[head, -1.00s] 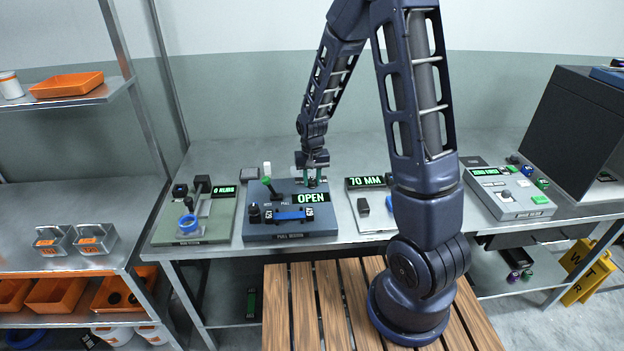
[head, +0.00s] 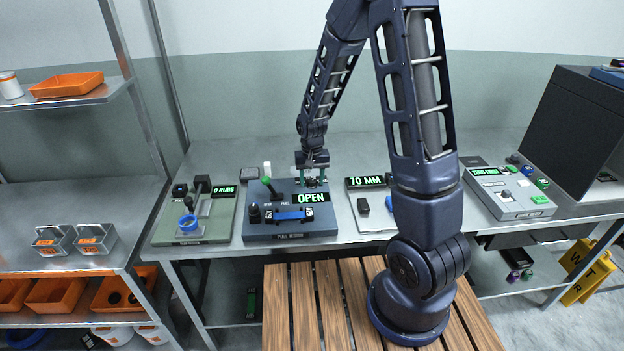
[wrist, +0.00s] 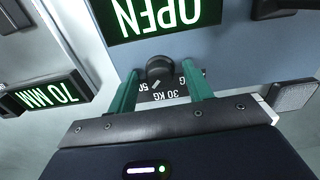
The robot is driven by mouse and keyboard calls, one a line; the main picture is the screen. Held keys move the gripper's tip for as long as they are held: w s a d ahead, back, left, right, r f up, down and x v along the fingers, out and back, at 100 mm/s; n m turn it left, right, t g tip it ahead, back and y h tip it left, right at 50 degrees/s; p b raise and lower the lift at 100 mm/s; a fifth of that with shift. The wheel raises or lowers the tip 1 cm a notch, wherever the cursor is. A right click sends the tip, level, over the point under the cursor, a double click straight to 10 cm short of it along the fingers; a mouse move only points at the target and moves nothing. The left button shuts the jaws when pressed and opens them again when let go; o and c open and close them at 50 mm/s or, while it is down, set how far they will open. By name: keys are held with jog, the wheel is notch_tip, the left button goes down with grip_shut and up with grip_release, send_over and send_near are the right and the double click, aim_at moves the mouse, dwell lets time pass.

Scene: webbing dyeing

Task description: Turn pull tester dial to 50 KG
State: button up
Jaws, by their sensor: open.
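The pull tester (head: 262,230) is a blue-grey box on the bench, with a display (head: 310,198) reading OPEN. Its dark round dial (wrist: 160,68) shows upside down in the wrist view. Labels lie beside it: 30 KG (wrist: 163,97) in the middle, a partly hidden 50 to the left, and another mostly hidden label to the right. A small pale mark shows by the dial's label side; I cannot tell its exact setting. My gripper (wrist: 160,70) is open, its green fingers on either side of the dial with gaps visible. In the head view, my gripper (head: 312,181) is at the tester's back right.
A green lever (head: 268,184) and a blue strap piece (head: 291,215) are on the tester, left and front of my gripper. A 70 MM gauge (head: 367,183) stands close right, a 0 RUBS device (head: 190,225) left. Bare bench lies behind.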

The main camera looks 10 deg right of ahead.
aim_at(313, 180)
notch_tip(313, 180, up, 11)
dwell(0.6)
jog(key=shift+f, duration=0.1)
jog(key=s+d+r+t, duration=0.2)
jog(key=s+d+r, duration=0.6)
jog(key=d+r, duration=0.45)
jog(key=s+d+r+t, duration=0.1)
jog(key=s+d+r, duration=0.2)
jog(key=s, duration=0.3)
jog(key=s+d+r+t, duration=0.1)
jog(key=s+d+r, duration=0.2)
jog(key=s, duration=0.4)
jog(key=shift+s+d+r+t, duration=0.2)
jog(key=shift+d+r+t, duration=0.1)
jog(key=shift+d, duration=0.2)
